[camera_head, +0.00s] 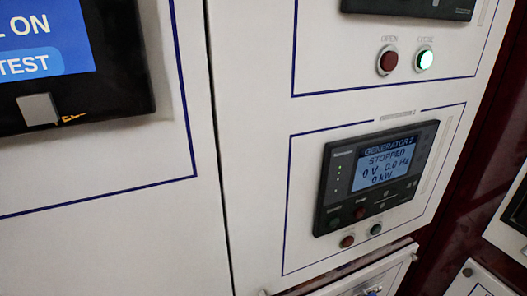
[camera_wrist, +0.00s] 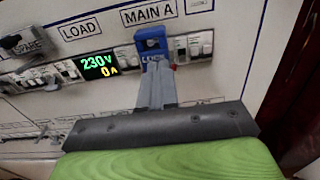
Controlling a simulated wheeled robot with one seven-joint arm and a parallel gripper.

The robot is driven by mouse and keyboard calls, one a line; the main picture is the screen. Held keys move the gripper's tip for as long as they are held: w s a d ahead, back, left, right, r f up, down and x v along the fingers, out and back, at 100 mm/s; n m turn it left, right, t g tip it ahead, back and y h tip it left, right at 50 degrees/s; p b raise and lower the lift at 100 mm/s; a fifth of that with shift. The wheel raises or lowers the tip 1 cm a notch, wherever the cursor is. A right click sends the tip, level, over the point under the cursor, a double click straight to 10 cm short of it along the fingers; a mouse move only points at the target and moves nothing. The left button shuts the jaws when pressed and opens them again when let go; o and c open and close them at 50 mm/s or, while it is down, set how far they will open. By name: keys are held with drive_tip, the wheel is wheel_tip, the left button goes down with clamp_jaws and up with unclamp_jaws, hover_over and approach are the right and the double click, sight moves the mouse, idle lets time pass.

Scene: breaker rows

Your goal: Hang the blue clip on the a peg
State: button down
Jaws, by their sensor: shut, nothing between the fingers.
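In the wrist view the blue clip (camera_wrist: 150,44) sits at the breaker row, just under the MAIN A label. My gripper (camera_wrist: 157,68) has its grey fingers together, with nothing held between them. The fingertips overlap the lower edge of the clip in the picture; I cannot tell whether they touch it. The fingers hide what lies directly below the clip. I cannot make out the a peg in either view. In the head view neither the clip nor my gripper shows.
In the wrist view, breakers (camera_wrist: 197,45) stand right of the clip, and a lit meter (camera_wrist: 99,65) reads 230V and 0A to its left. The head view shows a GENERATOR 2 display (camera_head: 376,176) reading STOPPED.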

drive_tip(key=shift+x, duration=1)
drive_tip(key=p+v, duration=0.2)
drive_tip(key=v, duration=1.9)
drive_tip(key=shift+s+d, duration=0.25)
drive_tip(key=shift+s, duration=0.05)
drive_tip(key=shift+r, duration=0.1)
